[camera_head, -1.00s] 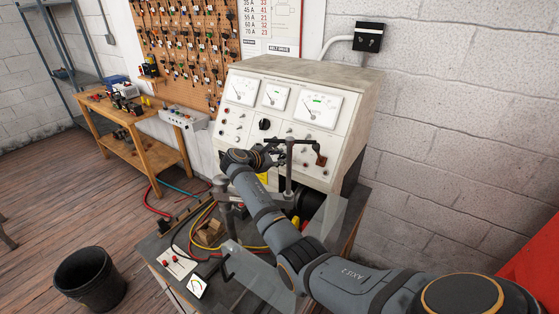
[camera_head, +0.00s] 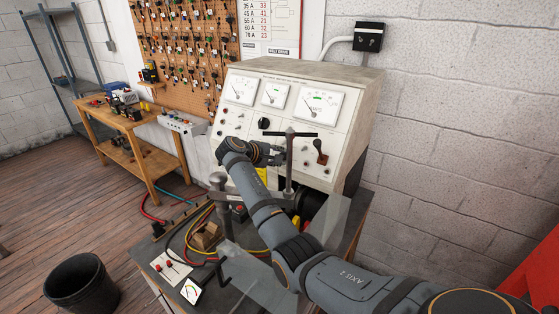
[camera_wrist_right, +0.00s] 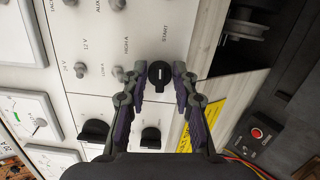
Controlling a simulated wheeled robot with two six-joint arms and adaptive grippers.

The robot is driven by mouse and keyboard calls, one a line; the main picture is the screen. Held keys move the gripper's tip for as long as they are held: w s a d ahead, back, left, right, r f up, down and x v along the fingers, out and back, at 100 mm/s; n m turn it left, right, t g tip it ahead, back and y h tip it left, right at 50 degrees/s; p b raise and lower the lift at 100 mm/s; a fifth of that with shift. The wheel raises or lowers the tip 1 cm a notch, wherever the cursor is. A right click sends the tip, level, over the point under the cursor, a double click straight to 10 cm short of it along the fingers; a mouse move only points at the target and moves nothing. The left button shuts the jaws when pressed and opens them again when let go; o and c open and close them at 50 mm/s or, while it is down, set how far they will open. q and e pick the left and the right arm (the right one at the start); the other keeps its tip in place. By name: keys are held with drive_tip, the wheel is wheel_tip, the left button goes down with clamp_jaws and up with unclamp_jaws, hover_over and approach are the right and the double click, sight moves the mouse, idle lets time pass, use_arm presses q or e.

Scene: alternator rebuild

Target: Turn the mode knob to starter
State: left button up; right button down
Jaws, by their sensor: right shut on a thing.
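The sloped cream test panel (camera_head: 300,150) stands at the back of the bench. My right gripper (camera_head: 277,154) is at its lower front, partly behind the clamp post in the head view. In the right wrist view, my right gripper (camera_wrist_right: 159,82) has its fingertips on both sides of a black knob (camera_wrist_right: 159,74) with a white mark. It is shut on this knob. A START label is printed beside it; I cannot read which setting the mark points at. My left gripper is not in view.
A clamp post with a T-handle (camera_head: 289,165) rises close beside my right gripper. A clear shield (camera_head: 322,235) stands in front. Further black knobs (camera_wrist_right: 94,131) and small toggles sit near the held knob. Cables (camera_head: 190,232) lie on the bench at left.

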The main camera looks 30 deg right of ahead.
drive_tip(key=shift+f+m, duration=0.1)
drive_tip(key=shift+m, duration=0.4)
idle(0.3)
drive_tip(key=c, duration=1.1)
unclamp_jaws()
drive_tip(key=shift+a, duration=0.1)
drive_tip(key=shift+o, duration=0.2)
drive_tip(key=shift+a, duration=0.1)
drive_tip(key=v, duration=1.2)
